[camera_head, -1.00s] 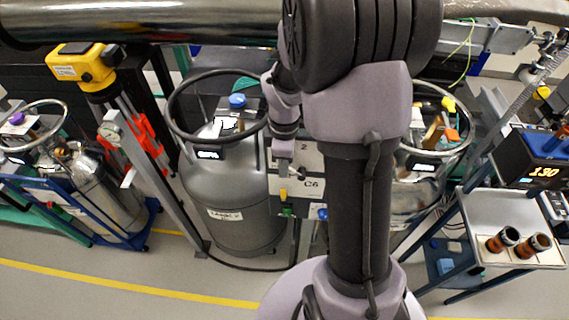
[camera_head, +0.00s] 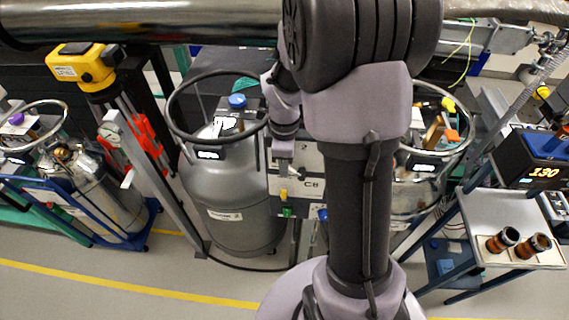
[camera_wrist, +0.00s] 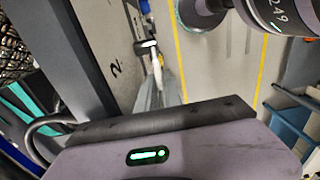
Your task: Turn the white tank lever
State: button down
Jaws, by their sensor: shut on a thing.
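My gripper (camera_wrist: 157,92) reaches in front of a pale panel in the wrist view. Its narrow grey fingers are closed on a small white lever (camera_wrist: 147,45) with a dark part beside it; the contact is small and partly hidden. In the head view my gripper (camera_head: 283,170) hangs in front of the labelled panel (camera_head: 311,165), right of the large grey tank (camera_head: 225,210). The lever is too small there to make out its angle. The tank has a dark ring on top, a blue knob (camera_head: 237,101) and a white fitting (camera_head: 222,126).
A yellow device (camera_head: 80,68) on a post stands left, beside a blue cart (camera_head: 95,222) with a cylinder. Another ringed tank (camera_head: 425,185) is partly behind my arm. A side table (camera_head: 500,215) with two brown-black parts stands right. A long metal pipe (camera_head: 140,22) crosses above. Front floor is clear.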

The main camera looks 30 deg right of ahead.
dwell(0.7)
jog(key=shift+s+d+r+t+y+b, duration=0.15)
jog(key=shift+s+d+t+y+b, duration=0.15)
jog(key=shift+d+t+y+b, duration=0.4)
jog(key=shift+s+a+r+y+b, duration=0.15)
jog(key=shift+y+b, duration=0.15)
jog(key=shift+b, duration=0.2)
jog(key=shift+r, duration=0.2)
jog(key=c, duration=1.8)
grip_release()
